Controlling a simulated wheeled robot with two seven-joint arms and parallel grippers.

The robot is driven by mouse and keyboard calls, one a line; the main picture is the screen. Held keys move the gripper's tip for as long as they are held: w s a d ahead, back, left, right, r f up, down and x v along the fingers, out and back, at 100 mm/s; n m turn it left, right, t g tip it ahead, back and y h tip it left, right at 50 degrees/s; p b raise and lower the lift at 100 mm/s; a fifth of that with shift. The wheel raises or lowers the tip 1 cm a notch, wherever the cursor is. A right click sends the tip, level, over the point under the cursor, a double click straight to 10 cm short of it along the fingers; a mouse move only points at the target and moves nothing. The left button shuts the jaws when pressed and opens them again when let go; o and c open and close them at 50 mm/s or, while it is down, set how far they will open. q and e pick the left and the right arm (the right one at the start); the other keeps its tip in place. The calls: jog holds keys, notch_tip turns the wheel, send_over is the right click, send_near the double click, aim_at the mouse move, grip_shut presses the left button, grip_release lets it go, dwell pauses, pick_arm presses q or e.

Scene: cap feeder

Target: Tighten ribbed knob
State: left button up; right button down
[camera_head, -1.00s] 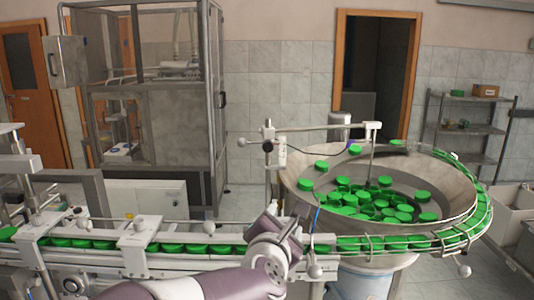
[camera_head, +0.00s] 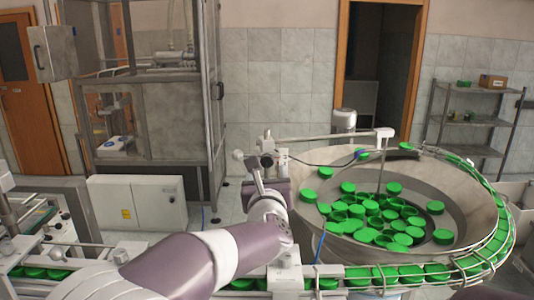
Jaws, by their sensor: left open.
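A dark, round knob (camera_head: 267,147), which may be the ribbed knob, sits on the upright post at the left rim of the cap bowl; its ribs are too small to make out. A pale ball end (camera_head: 239,155) sticks out to its left. My left arm comes in from the lower left, and my left gripper (camera_head: 257,168) is raised at the post, just below and in front of the dark knob. Its jaws are open and small in the picture. I cannot tell whether they touch the knob. My right gripper is not in view.
The metal feeder bowl (camera_head: 465,205) holds many green caps (camera_head: 385,212). A rail of caps (camera_head: 410,275) runs along the front. A thin horizontal rod (camera_head: 330,137) crosses above the bowl. A white cabinet (camera_head: 150,203) and framed machine (camera_head: 150,100) stand at left.

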aim_at(267, 163)
pick_arm(q)
jog(key=w, duration=0.2)
jog(key=w+p, duration=0.1)
jog(key=w, duration=0.1)
jog(key=w+p, duration=0.1)
jog(key=w, duration=0.2)
jog(key=shift+w+f, duration=0.1)
jog(key=shift+f, duration=0.3)
jog(key=shift+w, duration=0.2)
jog(key=shift+s+r, duration=0.2)
jog(key=shift+s, duration=0.4)
jog(key=shift+w+f, duration=0.15)
jog(key=shift+w, duration=0.1)
jog(key=c, duration=1)
jog(key=shift+c, duration=0.2)
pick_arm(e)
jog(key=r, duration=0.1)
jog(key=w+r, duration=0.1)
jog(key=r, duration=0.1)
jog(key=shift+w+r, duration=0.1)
